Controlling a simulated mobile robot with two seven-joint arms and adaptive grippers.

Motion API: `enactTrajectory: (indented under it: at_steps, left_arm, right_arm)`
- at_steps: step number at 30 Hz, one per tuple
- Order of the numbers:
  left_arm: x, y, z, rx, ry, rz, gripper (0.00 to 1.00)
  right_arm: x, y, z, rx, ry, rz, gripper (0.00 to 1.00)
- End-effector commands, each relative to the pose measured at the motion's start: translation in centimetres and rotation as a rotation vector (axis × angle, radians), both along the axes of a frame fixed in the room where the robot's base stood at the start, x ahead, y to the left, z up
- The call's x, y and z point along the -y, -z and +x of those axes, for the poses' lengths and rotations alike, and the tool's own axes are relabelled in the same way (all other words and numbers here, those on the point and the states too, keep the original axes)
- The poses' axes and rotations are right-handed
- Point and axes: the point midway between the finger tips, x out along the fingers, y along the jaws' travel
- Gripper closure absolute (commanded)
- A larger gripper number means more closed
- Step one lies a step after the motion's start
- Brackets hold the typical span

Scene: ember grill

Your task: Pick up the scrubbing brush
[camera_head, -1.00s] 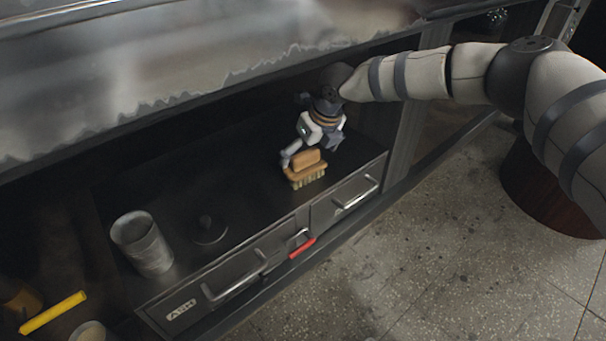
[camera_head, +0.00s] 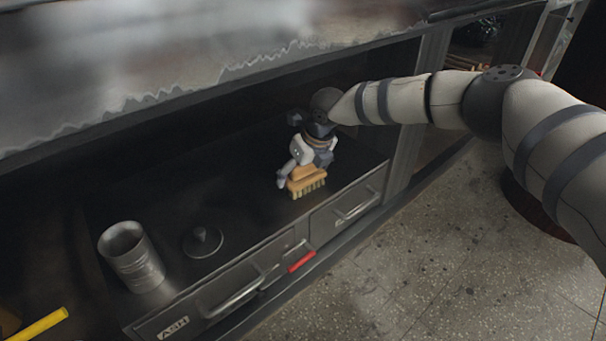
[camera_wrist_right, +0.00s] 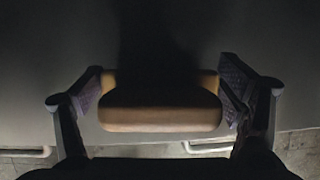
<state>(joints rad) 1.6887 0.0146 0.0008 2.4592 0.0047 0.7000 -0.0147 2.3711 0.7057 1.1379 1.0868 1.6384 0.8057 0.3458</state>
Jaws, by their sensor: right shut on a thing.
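The scrubbing brush (camera_head: 307,184) has an orange-brown wooden body and pale bristles that point down. It is on the dark top of the drawer unit (camera_head: 255,205), near its front edge; I cannot tell whether the bristles touch the top. My right gripper (camera_head: 300,174) is over the brush with its fingers on both sides. In the right wrist view the brush (camera_wrist_right: 160,112) lies between the two dark finger pads, and the gripper is shut on it. My left gripper is not in view.
A ribbed metal can (camera_head: 132,262) and a small dark lid with a knob (camera_head: 203,241) stand to the left on the same top. Drawer handles (camera_head: 235,297) and a red handle (camera_head: 302,261) stick out in front. The grill's metal body (camera_head: 200,60) overhangs behind.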

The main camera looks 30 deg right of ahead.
Motion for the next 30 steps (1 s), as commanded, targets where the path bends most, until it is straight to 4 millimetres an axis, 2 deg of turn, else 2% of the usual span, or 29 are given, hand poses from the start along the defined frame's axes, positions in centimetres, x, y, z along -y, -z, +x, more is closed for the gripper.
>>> enactTrajectory:
  at_steps: [5,10,17,24,30]
  left_arm:
    - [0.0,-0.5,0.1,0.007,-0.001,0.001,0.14]
    - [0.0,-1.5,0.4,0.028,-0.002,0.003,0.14]
    - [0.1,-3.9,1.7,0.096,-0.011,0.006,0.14]
    - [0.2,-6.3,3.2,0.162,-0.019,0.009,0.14]
    - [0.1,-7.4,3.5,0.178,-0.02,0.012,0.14]
  right_arm:
    - [0.0,-1.5,0.0,0.002,0.0,0.0,0.46]
    - [0.1,-4.3,-0.2,0.003,-0.001,-0.001,0.46]
    - [0.4,-4.6,-5.6,0.004,-0.002,0.002,0.46]
    - [0.9,-4.4,-12.5,0.003,-0.001,0.001,0.46]
    - [1.2,-3.8,-16.4,0.001,0.0,0.001,0.46]
